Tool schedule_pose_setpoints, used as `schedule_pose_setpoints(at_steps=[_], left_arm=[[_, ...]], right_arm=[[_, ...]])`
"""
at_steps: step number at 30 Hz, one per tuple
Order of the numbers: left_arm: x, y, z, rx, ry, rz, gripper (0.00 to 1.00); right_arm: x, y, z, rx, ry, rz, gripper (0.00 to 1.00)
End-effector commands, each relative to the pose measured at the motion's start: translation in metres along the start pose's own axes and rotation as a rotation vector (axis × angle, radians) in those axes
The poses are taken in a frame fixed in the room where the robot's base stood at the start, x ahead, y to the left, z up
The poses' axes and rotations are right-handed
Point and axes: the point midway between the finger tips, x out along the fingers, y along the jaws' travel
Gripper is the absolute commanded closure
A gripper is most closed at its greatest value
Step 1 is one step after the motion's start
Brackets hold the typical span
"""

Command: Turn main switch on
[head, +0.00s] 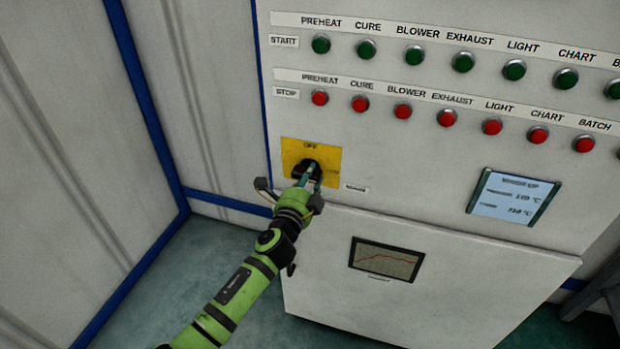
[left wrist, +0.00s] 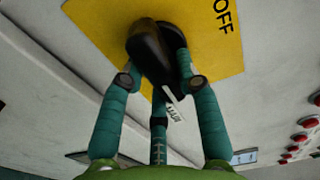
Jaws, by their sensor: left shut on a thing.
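The main switch is a black rotary knob (head: 306,169) on a yellow plate (head: 328,158) at the left of the control panel. The plate reads "OFF" above the knob. My left gripper (head: 309,182) reaches up to the knob from below and is shut on it. In the left wrist view the black knob (left wrist: 152,50) sits between the teal fingers of the gripper (left wrist: 158,70), tilted in the picture, with the yellow plate (left wrist: 95,25) behind. The fingers hide part of the knob. My right gripper is not in view.
Rows of green start buttons (head: 462,62) and red stop buttons (head: 447,118) lie above and right of the switch. A display (head: 513,197) is at the right, a chart screen (head: 386,260) below. A blue-framed wall (head: 60,170) stands at the left.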

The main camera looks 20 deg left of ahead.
Motion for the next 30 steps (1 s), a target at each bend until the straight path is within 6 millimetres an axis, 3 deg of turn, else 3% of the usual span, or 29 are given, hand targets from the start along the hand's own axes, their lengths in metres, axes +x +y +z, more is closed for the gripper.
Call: schedule_pose_setpoints(at_steps=[7, 8, 9, 22, 26, 30], left_arm=[[0.000, 0.000, 0.001, 0.007, -0.001, 0.000, 1.00], [0.000, 0.000, 0.001, 0.007, -0.001, 0.000, 0.59], [0.000, 0.000, 0.001, 0.006, -0.001, 0.000, 0.43], [-0.005, 0.001, 0.000, 0.003, 0.000, 0.000, 0.43], [-0.022, 0.001, 0.000, 0.003, 0.000, 0.001, 0.43], [-0.051, 0.002, 0.000, 0.003, 0.001, 0.003, 0.43]], right_arm=[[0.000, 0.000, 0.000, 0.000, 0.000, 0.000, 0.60], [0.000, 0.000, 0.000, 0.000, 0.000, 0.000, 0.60], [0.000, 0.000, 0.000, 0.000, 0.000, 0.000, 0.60], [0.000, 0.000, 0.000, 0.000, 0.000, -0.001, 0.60], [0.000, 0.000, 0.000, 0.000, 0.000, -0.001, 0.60], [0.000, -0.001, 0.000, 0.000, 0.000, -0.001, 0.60]])
